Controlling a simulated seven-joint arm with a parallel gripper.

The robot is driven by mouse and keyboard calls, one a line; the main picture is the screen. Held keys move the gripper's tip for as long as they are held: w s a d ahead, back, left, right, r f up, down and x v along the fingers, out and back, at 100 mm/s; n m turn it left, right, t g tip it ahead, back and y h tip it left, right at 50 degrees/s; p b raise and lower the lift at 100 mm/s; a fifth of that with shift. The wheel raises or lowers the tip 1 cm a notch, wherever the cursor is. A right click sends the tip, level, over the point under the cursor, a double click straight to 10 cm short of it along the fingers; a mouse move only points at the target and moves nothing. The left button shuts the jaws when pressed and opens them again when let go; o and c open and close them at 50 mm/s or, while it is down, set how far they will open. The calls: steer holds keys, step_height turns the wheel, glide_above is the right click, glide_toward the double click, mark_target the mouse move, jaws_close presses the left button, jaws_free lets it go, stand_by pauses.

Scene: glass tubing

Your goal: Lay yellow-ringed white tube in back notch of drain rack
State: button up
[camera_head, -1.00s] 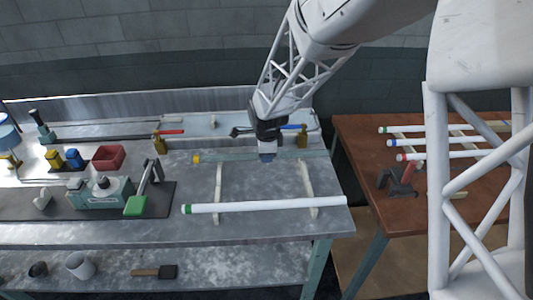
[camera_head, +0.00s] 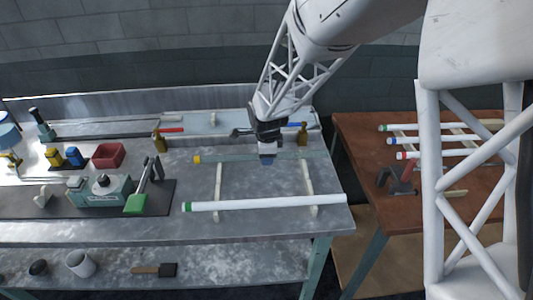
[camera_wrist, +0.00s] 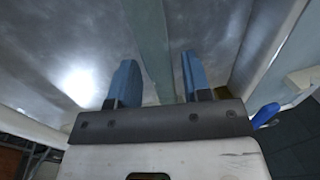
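The yellow-ringed tube (camera_head: 230,158) looks clear and greenish rather than white. It lies left to right across the back ends of the drain rack's two cream rails (camera_head: 218,180). I cannot tell whether it sits in the back notch. My gripper (camera_head: 267,161) is over the middle of this tube, pointing down. In the wrist view its blue fingers (camera_wrist: 157,85) are apart, with the clear tube (camera_wrist: 149,35) running between them. Contact is not clear. A white tube with a green end (camera_head: 260,204) lies across the front of the same rails.
A shallow tray (camera_head: 225,122) lies behind the rack. The brown table (camera_head: 360,150) at right holds several ringed tubes.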

steer(key=shift+o, duration=0.4)
steer(key=shift+r, duration=0.15)
steer(key=shift+r, duration=0.8)
step_height(320, 180, up, 11)
steer(key=s, duration=0.2)
steer(key=shift+s, duration=0.15)
steer(key=shift+r, duration=0.1)
